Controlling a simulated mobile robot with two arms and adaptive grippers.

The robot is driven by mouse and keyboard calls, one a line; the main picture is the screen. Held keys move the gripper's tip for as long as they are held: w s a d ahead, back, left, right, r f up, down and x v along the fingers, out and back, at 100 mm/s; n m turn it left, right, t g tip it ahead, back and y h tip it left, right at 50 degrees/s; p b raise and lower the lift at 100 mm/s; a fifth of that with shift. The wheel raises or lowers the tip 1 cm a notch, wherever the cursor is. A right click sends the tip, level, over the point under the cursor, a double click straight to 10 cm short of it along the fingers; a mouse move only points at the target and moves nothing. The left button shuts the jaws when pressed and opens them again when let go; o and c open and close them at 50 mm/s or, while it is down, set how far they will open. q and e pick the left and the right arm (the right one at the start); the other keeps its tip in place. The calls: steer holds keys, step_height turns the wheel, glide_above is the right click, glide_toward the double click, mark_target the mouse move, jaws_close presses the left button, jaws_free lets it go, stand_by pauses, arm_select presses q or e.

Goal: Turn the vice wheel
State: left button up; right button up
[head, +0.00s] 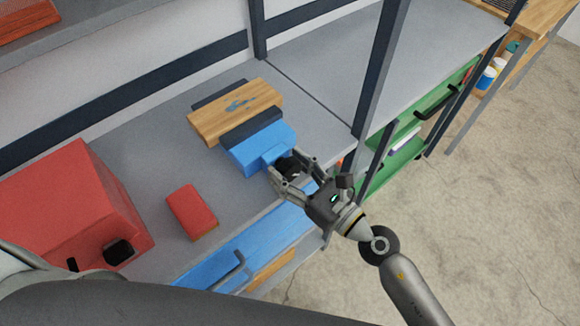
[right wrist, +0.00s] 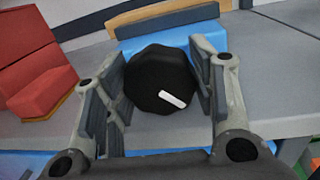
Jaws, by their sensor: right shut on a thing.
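The blue vice (head: 258,146) stands on the grey bench, with dark jaws holding a wooden board (head: 232,108). Its black wheel (right wrist: 150,70) fills the middle of the right wrist view and has a white mark low on its right side. My right gripper (head: 285,174) is at the front of the vice, shut on the wheel with one finger on each side. In the head view the fingers partly hide the wheel (head: 290,164). My left gripper is not in view.
A red toolbox (head: 75,200) and a smaller red block (head: 191,210) stand left of the vice. A blue drawer front (head: 250,245) with a handle lies below the bench edge. A dark upright post (head: 382,65) rises right of the vice. The bench top behind it is clear.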

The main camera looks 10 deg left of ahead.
steer(key=shift+m, duration=0.5)
steer(key=o, duration=0.7)
steer(key=shift+o, duration=0.2)
steer(key=v, duration=1.2)
